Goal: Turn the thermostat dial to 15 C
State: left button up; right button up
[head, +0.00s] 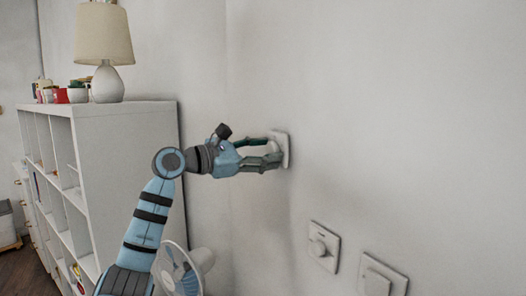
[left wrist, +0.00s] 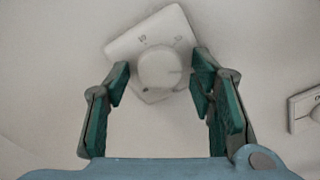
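The thermostat is a white square plate (head: 286,150) on the wall, mostly behind my left gripper (head: 272,151) in the head view. In the left wrist view its plate (left wrist: 124,44) looks tilted and has a round white dial (left wrist: 163,69) in the middle. Small dark marks show on the plate, too blurred to read. My left gripper (left wrist: 161,82) is open, its green-padded fingers on either side of the dial. The gap on the left of the dial is clear. Whether the right finger touches it I cannot tell. My right gripper is not in view.
Lower on the wall are a plate with a round knob (head: 321,246) and another wall plate (head: 381,277). A white shelf unit (head: 125,145) with a lamp (head: 105,50) stands at left. A fan (head: 180,268) is below my arm. The wall at upper right is bare.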

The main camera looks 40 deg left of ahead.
pick_arm(q)
jog(key=c, duration=0.8)
jog(key=shift+r+n+p, duration=0.1)
jog(key=shift+n+p, duration=0.9)
jog(key=shift+n, duration=0.2)
jog(key=n+p, duration=0.2)
jog(key=n, duration=0.1)
jog(key=n+p, duration=0.3)
jog(key=n, duration=0.3)
jog(key=shift+p, duration=0.4)
jog(key=shift+n, duration=0.3)
jog(key=o, duration=1.2)
